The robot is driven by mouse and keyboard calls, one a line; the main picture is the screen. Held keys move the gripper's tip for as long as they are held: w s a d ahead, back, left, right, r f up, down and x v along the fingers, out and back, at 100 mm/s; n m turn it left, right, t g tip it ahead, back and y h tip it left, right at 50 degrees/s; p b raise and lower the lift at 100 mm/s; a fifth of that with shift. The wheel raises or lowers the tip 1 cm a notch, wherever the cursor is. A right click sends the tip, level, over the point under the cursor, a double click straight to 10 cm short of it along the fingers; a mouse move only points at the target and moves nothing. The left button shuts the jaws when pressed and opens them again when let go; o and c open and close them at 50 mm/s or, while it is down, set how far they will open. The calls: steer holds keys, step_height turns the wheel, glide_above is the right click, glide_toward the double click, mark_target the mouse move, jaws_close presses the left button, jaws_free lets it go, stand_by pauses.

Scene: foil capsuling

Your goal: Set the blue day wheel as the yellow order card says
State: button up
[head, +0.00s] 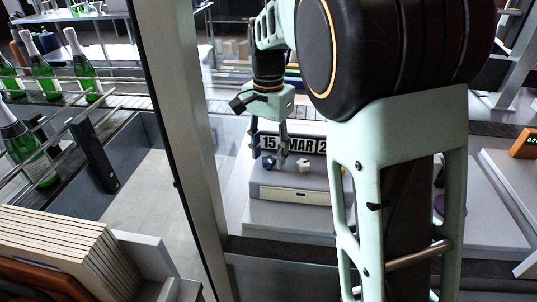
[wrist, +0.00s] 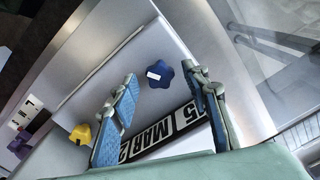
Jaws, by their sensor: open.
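The blue day wheel (head: 269,162) is a lobed knob at the left of the grey date unit. In the wrist view the blue wheel (wrist: 159,75) carries a white mark and shows between my fingers. My gripper (head: 270,153) is open and empty, its fingers apart on either side of the wheel. I cannot tell whether they touch it. The date strip (head: 288,144) reads 15 MAR and a 2, the rest hidden by my arm. It also shows upside down in the wrist view (wrist: 158,132). I cannot make out a yellow order card.
A white knob (head: 304,165) sits close right of the blue wheel. A yellow knob (wrist: 80,133) lies beyond my left finger in the wrist view. A metal post (head: 185,130) stands left of the unit. Green bottles (head: 83,75) line a conveyor at far left.

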steer(key=shift+f, duration=0.25)
jaws_close()
